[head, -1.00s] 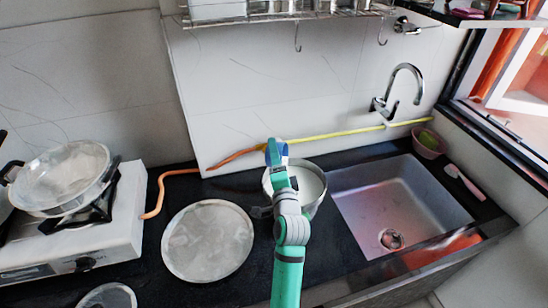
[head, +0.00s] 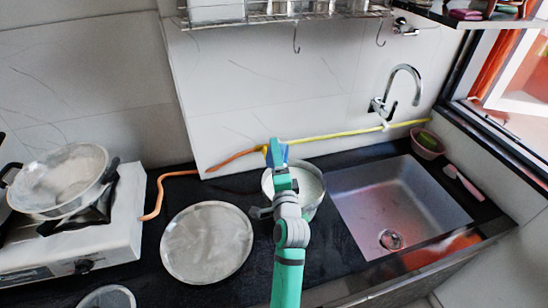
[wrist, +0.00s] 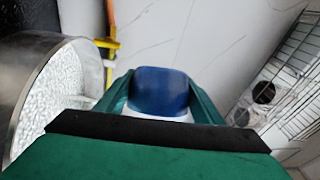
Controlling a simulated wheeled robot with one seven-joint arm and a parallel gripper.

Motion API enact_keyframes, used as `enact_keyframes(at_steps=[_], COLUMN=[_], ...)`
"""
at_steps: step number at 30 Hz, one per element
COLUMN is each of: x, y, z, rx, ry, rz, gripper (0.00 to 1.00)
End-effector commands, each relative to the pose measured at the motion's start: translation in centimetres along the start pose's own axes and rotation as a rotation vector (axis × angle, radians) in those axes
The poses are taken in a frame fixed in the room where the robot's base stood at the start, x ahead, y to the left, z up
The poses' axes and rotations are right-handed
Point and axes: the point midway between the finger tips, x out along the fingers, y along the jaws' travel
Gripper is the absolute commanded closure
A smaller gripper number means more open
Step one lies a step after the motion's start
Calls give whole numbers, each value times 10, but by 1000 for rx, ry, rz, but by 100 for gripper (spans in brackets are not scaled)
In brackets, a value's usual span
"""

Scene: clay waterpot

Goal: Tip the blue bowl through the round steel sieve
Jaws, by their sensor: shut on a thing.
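My gripper (head: 277,152) is shut on the blue bowl (wrist: 160,92). In the head view only a small blue part (head: 284,153) of the bowl shows beside the jaws. In the wrist view the bowl is between the two fingers, with a white part below the blue; its inside is hidden. A round steel vessel (head: 312,187) with a pale inside stands on the counter below the gripper, partly hidden by my arm. It shows at the left of the wrist view (wrist: 22,80), with a grainy whitish inside. I cannot tell whether this is the sieve or a pot.
A round metal plate (head: 207,243) lies on the black counter left of my arm. A stove with a pan (head: 62,178) is at the left. The sink (head: 390,200) is at the right. An orange and yellow hose (head: 320,135) runs along the wall behind the gripper.

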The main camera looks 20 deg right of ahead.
Motion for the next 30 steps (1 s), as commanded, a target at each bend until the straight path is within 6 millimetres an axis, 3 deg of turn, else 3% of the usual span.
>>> enact_keyframes(at_steps=[30], x=[-2], y=[-4], z=[-5], rx=[110], ry=[15], rz=[-46], gripper=[64])
